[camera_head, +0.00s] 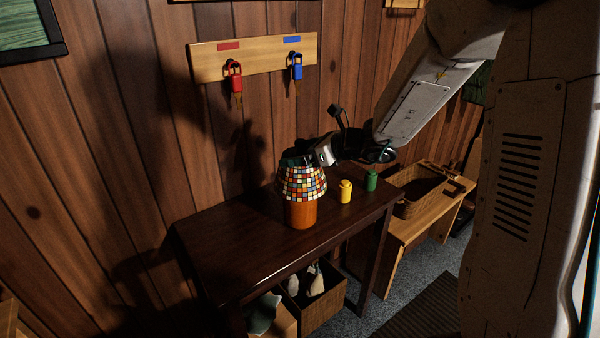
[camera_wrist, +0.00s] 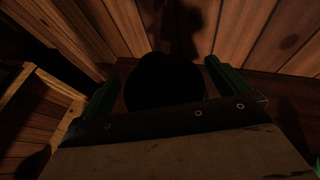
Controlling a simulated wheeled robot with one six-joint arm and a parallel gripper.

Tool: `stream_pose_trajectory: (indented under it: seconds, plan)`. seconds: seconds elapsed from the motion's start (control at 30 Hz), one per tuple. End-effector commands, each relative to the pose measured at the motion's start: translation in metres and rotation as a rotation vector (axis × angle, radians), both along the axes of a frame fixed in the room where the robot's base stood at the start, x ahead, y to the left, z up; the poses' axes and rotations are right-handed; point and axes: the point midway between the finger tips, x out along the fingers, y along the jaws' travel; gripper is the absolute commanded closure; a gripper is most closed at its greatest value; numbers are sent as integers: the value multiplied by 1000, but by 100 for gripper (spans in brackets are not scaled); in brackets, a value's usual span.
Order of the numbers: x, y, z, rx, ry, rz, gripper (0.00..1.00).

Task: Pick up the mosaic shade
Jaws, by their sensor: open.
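The mosaic shade (camera_head: 302,184), with multicoloured square tiles, sits on an orange-brown lamp base (camera_head: 301,214) on the dark wooden table. My gripper (camera_head: 297,161) is at the top of the shade; whether it touches cannot be told. In the wrist view my gripper (camera_wrist: 162,72) is open, with one green finger on each side. A dark rounded shape (camera_wrist: 163,82) lies between the fingers, probably the shade, but it is too dark to be sure.
A yellow canister (camera_head: 345,191) and a green canister (camera_head: 371,180) stand right of the lamp on the table (camera_head: 250,250). A key rack (camera_head: 255,56) with red and blue tags hangs on the panelled wall behind.

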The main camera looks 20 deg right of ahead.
Motion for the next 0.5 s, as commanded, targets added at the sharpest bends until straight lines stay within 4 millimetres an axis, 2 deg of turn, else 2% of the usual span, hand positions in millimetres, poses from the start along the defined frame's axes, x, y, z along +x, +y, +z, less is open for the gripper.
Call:
stream_pose_trajectory:
  seconds: [0.23, 0.27, 0.43, 0.5]
  plan:
    - [2, 1, -1, -1, -1, -1, 0]
    - [2, 1, -1, -1, -1, -1, 6]
    - [2, 1, -1, -1, -1, -1, 53]
    - [2, 1, -1, 0, -2, -1, 55]
